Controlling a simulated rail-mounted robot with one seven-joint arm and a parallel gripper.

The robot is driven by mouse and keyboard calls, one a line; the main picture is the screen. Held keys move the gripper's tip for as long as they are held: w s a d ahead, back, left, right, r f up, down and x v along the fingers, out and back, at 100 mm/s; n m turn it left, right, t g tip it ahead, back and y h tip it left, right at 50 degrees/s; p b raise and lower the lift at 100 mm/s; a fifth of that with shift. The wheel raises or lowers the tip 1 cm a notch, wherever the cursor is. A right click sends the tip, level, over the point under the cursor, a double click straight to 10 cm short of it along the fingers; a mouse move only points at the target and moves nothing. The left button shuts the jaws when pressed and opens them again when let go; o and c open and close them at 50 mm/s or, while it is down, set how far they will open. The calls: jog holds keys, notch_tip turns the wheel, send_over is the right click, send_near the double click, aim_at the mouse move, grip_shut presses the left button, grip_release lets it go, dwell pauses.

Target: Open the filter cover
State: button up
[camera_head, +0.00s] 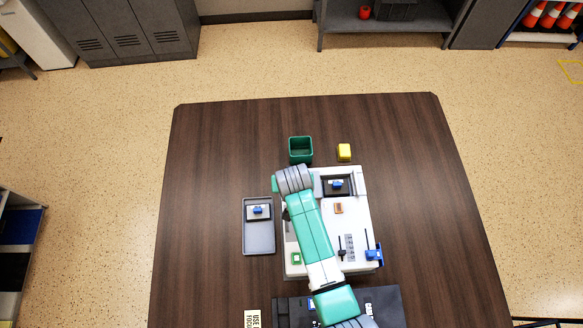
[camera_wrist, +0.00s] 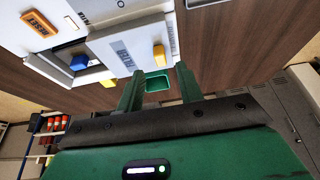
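A white machine (camera_head: 322,225) stands on the table, partly covered by my arm in the head view. In the wrist view it is tilted at the upper left, and a pale panel (camera_wrist: 136,38) with a dark printed label and an orange-yellow tab (camera_wrist: 159,56) faces me. This panel looks like the filter cover and appears closed. My gripper (camera_wrist: 158,76) is open, its two green fingers apart and empty. The fingertips are near the panel's lower edge in the picture; I cannot tell whether they touch. In the head view my arm hides the fingers and the panel.
A green bin (camera_head: 300,156) and a yellow block (camera_head: 344,152) stand behind the machine. A grey tray (camera_head: 259,244) at its left holds a blue-handled part (camera_head: 259,210). A blue lever (camera_head: 373,254) is on the machine's right. The table (camera_head: 210,180) is clear further left.

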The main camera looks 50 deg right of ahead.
jog(key=v, duration=0.3)
jog(key=shift+s+r, duration=0.1)
jog(key=shift+r, duration=0.2)
